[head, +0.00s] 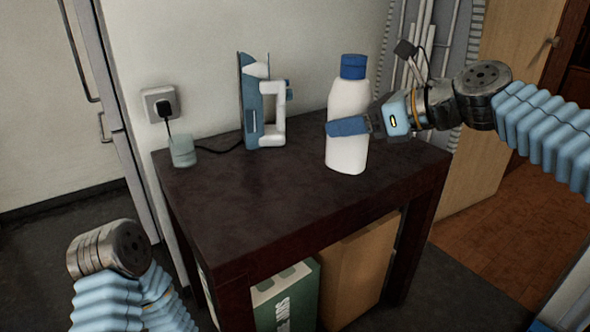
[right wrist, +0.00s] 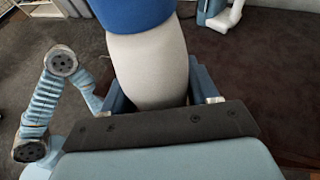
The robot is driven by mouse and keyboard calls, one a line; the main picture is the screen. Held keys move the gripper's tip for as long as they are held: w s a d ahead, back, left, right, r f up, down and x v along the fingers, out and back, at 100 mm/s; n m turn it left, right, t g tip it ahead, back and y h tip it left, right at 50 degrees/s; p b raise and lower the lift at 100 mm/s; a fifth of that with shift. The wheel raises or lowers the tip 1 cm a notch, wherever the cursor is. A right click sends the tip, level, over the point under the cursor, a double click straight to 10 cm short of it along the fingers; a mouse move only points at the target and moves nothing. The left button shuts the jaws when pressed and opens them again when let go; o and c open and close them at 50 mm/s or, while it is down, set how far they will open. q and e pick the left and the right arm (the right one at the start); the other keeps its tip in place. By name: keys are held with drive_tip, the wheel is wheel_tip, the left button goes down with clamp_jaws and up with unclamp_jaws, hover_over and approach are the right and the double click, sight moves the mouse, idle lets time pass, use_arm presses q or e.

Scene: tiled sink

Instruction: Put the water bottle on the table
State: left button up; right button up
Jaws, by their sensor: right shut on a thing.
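The water bottle (head: 348,110) is white with a blue cap. It stands upright at the right part of the dark table (head: 250,195). My right gripper (head: 348,126) is shut on the bottle's middle from the right, with a blue finger across its front. In the right wrist view the bottle (right wrist: 150,65) sits between the fingers. The bottle's base appears at the tabletop, but I cannot tell whether it touches. My left arm shows at the lower left of the head view; its gripper is out of view.
A blue and white iron (head: 250,105) stands upright on the table, left of the bottle. Its cord runs to a wall socket (head: 160,103). A green box (head: 287,295) and a brown box (head: 360,268) are under the table. The table's front left is clear.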

drive_tip(key=w+a+f, duration=0.2)
drive_tip(key=w+f, duration=0.1)
drive_tip(key=f, duration=0.1)
drive_tip(key=w+a+f, duration=0.3)
drive_tip(key=f, duration=0.1)
drive_tip(key=w+a+f+b, duration=0.1)
drive_tip(key=w+a+f, duration=0.1)
drive_tip(key=w+f, duration=0.1)
drive_tip(key=shift+a+f, duration=0.25)
drive_tip(key=shift+f, duration=0.25)
drive_tip(key=o, duration=1.1)
drive_tip(key=shift+f, duration=0.15)
drive_tip(key=o, duration=0.5)
